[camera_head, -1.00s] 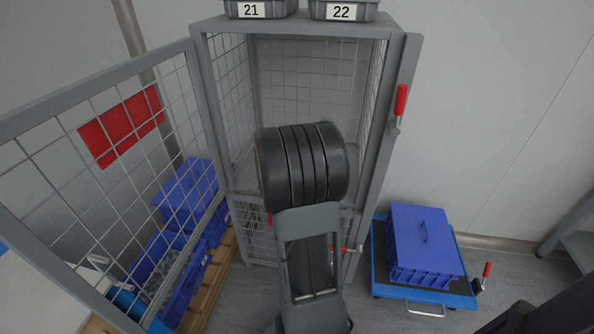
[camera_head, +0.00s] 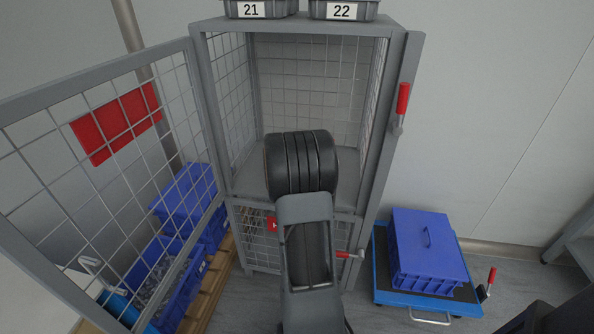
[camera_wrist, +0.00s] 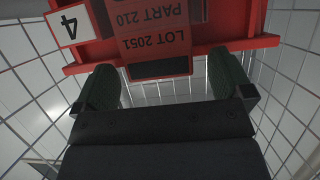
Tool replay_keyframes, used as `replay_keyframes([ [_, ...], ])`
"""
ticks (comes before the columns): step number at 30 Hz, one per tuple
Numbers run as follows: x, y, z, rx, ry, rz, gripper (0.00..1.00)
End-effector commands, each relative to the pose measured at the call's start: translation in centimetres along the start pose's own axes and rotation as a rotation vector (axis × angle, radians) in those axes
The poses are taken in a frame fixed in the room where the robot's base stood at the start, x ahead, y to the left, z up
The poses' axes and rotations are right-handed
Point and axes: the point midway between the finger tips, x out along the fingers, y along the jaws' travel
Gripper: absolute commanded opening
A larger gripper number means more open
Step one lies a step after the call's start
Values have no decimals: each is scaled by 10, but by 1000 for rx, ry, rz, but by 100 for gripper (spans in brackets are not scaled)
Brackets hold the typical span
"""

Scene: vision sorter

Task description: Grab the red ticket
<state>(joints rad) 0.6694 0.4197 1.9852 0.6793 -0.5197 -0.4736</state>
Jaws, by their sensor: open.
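In the wrist view, the red ticket (camera_wrist: 157,38) reads "LOT 2051 PART 210", upside down. It sits at the top of the view against a larger red piece (camera_wrist: 235,43), with a white label "4" (camera_wrist: 69,25) beside it. My gripper (camera_wrist: 162,72) is open, with its two dark green pads either side of the ticket's dark lower end. I cannot tell whether the pads touch it. In the head view my own arm hides the gripper and the ticket.
A grey mesh cage (camera_head: 208,110) stands open, its door (camera_head: 100,62) swung left with a red plate (camera_head: 117,122). Mesh lies close on both sides in the wrist view. Blue crates (camera_head: 185,195) stand at left, a blue lidded box (camera_head: 428,250) on a trolley at right.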

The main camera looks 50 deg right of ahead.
Motion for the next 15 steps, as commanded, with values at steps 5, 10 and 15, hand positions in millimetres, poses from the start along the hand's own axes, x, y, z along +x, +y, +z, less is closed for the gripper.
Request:
replay_keyframes([
  [5,0,0,0,0,0,0,92],
  [10,0,0,0,0,0,0,76],
  [15,0,0,0,0,0,0,60],
])
